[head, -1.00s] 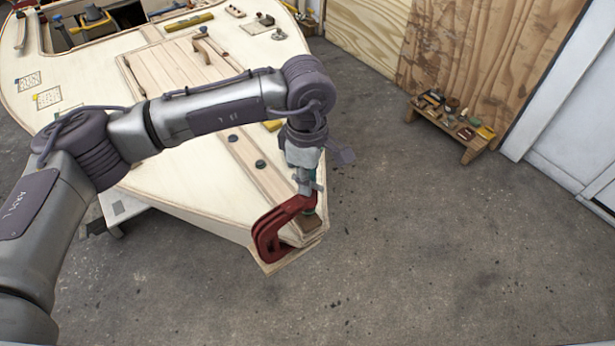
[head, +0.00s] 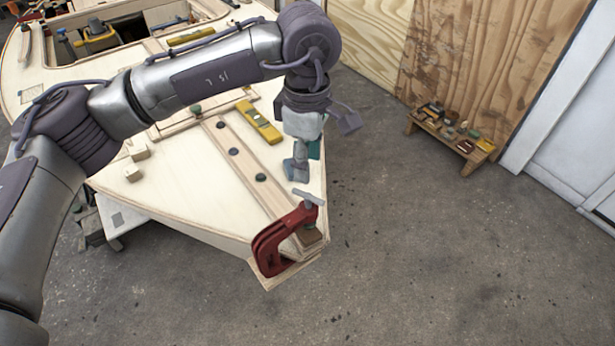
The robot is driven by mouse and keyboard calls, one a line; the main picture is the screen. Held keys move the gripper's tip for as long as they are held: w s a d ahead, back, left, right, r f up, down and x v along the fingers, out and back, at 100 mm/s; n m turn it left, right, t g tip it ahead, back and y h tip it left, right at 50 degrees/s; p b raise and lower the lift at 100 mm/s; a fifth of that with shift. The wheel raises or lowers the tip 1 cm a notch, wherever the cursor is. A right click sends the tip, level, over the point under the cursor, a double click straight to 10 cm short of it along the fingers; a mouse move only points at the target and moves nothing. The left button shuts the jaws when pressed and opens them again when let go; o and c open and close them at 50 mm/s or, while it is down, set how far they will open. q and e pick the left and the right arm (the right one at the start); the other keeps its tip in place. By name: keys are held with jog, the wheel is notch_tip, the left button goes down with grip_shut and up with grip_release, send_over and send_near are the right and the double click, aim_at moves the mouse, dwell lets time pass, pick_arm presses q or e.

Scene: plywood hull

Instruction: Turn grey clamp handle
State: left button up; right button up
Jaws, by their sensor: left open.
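A red clamp (head: 270,247) grips the pointed front tip of the plywood hull (head: 190,205). Its grey handle (head: 308,197) is a short bar lying across the top of the clamp's screw. My left gripper (head: 295,172) is just above the clamp and slightly to the left of the handle in the picture. It points down and is open, with nothing between its fingers. A gap shows between the fingertips and the handle. My right gripper is not in view.
A yellow level (head: 259,122) lies on the deck behind the gripper. Small wooden blocks (head: 133,173) sit at the deck's left. A low wooden bench (head: 450,137) with small items stands against the wall at right. The concrete floor right of the hull is clear.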

pick_arm(q)
jog(key=shift+r, duration=1.35)
jog(key=shift+f, duration=0.1)
